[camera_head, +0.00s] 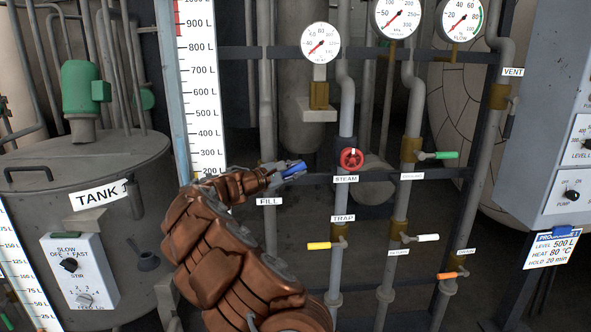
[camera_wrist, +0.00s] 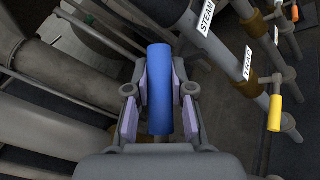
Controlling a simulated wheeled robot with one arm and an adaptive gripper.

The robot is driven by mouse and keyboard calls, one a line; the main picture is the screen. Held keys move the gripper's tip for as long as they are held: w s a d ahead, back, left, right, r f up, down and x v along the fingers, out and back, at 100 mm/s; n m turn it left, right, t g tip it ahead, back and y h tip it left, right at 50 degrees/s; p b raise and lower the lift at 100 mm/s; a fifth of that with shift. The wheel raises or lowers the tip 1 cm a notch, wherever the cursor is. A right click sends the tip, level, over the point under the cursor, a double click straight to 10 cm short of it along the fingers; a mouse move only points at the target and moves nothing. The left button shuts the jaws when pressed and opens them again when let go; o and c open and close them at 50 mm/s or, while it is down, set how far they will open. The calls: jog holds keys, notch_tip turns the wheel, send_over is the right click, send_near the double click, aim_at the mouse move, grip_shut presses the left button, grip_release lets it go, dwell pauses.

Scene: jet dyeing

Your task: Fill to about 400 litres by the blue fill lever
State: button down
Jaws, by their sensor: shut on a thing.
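The blue fill lever (camera_head: 294,170) points right, tilted slightly up, above the FILL label (camera_head: 269,201). My gripper (camera_head: 272,176) reaches it from the lower left and is shut on it. In the wrist view the blue lever (camera_wrist: 159,75) lies lengthwise between the pads of my gripper (camera_wrist: 159,92). The level scale (camera_head: 203,90), marked in litres from 200 to 1000, stands upright left of the lever. A pale sight tube (camera_head: 172,90) runs along its left edge. I cannot make out a liquid level. My arm hides the scale's lower end.
The red STEAM handle (camera_head: 351,159) is close right of the fill lever. The yellow TRAP lever (camera_head: 319,246) is below; green (camera_head: 446,155), white (camera_head: 428,238) and orange (camera_head: 447,276) levers are farther right. The grey tank (camera_head: 75,165) stands left. A card (camera_head: 551,248) reads level 500 L.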

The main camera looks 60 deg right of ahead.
jog(key=shift+s+d+f+m+t+y+p, duration=0.1)
jog(key=shift+f+m+t+y+p, duration=0.1)
jog(key=shift+f+m+t+y, duration=0.35)
jog(key=shift+s+d+f+m+t+y+p, duration=0.15)
jog(key=shift+f+m+y, duration=0.1)
jog(key=shift+f+y, duration=0.6)
jog(key=shift+s+f+m+t+y+p, duration=0.1)
jog(key=shift+f+m+t+y+p, duration=0.2)
jog(key=shift+f+y, duration=0.35)
jog(key=c, duration=1)
grip_release()
jog(key=v, duration=1.2)
jog(key=shift+w+f, duration=0.1)
